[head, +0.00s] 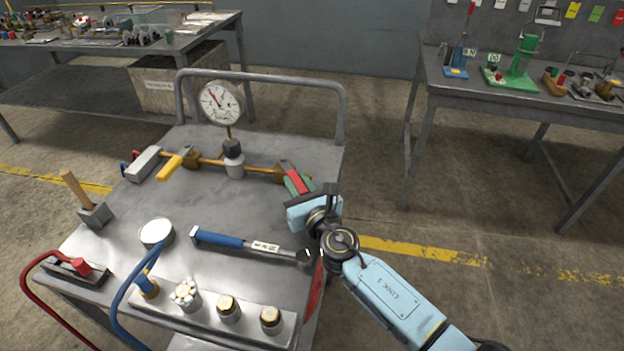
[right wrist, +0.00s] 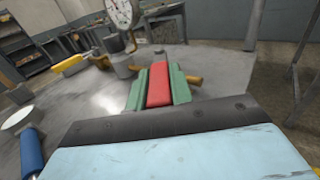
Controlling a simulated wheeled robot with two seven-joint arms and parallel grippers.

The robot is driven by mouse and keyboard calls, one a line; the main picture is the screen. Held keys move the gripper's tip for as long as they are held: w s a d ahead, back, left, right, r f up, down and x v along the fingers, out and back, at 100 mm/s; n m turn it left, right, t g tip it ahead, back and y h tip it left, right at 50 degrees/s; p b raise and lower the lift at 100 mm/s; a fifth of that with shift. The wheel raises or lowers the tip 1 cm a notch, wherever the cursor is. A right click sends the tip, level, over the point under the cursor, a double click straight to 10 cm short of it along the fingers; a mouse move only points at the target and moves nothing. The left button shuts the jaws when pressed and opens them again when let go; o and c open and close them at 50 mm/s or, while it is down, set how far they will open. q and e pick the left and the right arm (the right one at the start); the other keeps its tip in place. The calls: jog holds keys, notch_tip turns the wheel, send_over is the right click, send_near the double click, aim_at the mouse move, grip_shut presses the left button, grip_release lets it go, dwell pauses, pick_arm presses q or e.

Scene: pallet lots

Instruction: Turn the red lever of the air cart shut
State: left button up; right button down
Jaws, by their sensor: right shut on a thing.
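The air cart (head: 265,212) is a grey metal cart with a brass pipe line (head: 262,169) across its top. The red lever (head: 297,182) is at the right end of that line and points toward the front right, at an angle to the pipe. My right gripper (head: 300,185) is shut on the red lever, with a green finger on each side. In the right wrist view the red lever (right wrist: 158,84) lies between the two green fingers (right wrist: 159,88). The lever's pivot is partly hidden by the gripper. My left gripper is not in view.
A round gauge (head: 220,102) stands on the pipe, and a yellow lever (head: 169,168) is at its left. A bench (head: 440,85) stands at right; floor between is clear.

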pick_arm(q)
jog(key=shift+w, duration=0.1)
pick_arm(e)
jog(key=shift+s+a, duration=0.1)
dwell(0.3)
jog(key=c, duration=1.2)
grip_release()
jog(key=shift+c, duration=0.2)
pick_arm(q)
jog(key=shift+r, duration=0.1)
pick_arm(e)
jog(key=shift+s+d, duration=0.2)
jog(key=shift+s, duration=0.05)
jog(key=p+v, duration=0.3)
jog(key=v, duration=0.9)
jog(key=shift+s+a+f, duration=0.1)
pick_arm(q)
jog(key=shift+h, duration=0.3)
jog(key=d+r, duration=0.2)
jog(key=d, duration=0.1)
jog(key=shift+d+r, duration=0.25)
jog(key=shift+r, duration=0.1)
pick_arm(e)
jog(key=shift+s, duration=0.3)
jog(key=shift+c, duration=0.3)
